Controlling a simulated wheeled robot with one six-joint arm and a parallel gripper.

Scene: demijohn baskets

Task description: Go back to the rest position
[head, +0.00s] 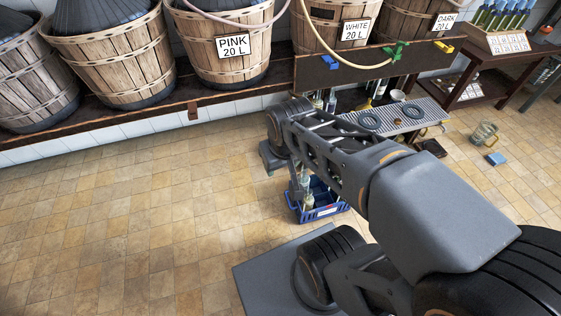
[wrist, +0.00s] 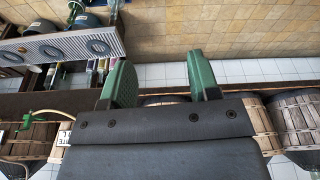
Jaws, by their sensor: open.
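My gripper (wrist: 161,82) shows in the wrist view with its two green fingers spread apart. Only background, the pale tiled strip and the dark shelf edge, shows between them. In the head view my arm reaches from the lower right towards the middle; I cannot make out the fingers there.
Wooden demijohn baskets labelled PINK (head: 232,45), WHITE and DARK stand along the back shelf (head: 200,99). A blue crate (head: 325,212) holding bottles is below my arm. A glass mug (head: 484,133) and a blue block (head: 496,159) are on the floor at right. The left floor is clear.

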